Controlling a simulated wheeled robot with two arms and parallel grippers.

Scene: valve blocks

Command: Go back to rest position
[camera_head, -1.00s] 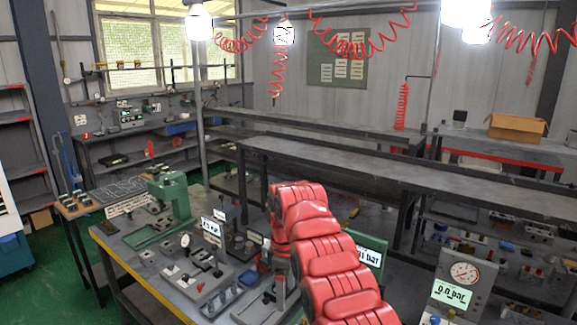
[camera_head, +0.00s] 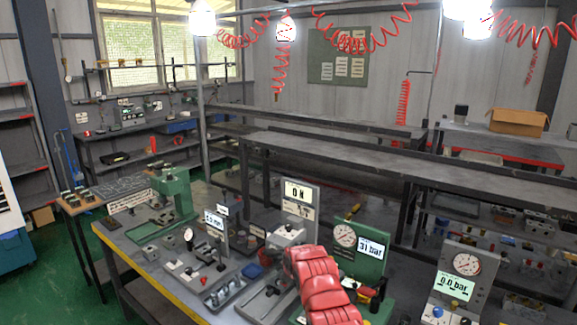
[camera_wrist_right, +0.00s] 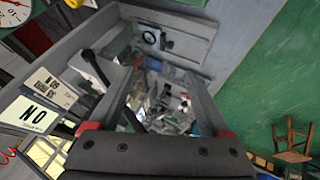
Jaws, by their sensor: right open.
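My right arm (camera_head: 322,285) is the red segmented arm over the front of the bench, with its far end beside the grey stand with the "0 N" display (camera_head: 298,192). My right gripper's fingers are not clear in the head view. In the right wrist view my right gripper (camera_wrist_right: 160,74) is open, with nothing seen held between its fingers. The force display (camera_wrist_right: 33,115) shows at the left there. My left arm and gripper are not in view.
The green gauge panel reading 31 bar (camera_head: 372,252) stands right of my arm, and the grey 0.0 bar panel (camera_head: 466,275) farther right. A green press (camera_head: 178,195) and small blocks stand left on the bench. Red coiled hoses (camera_head: 360,40) hang above.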

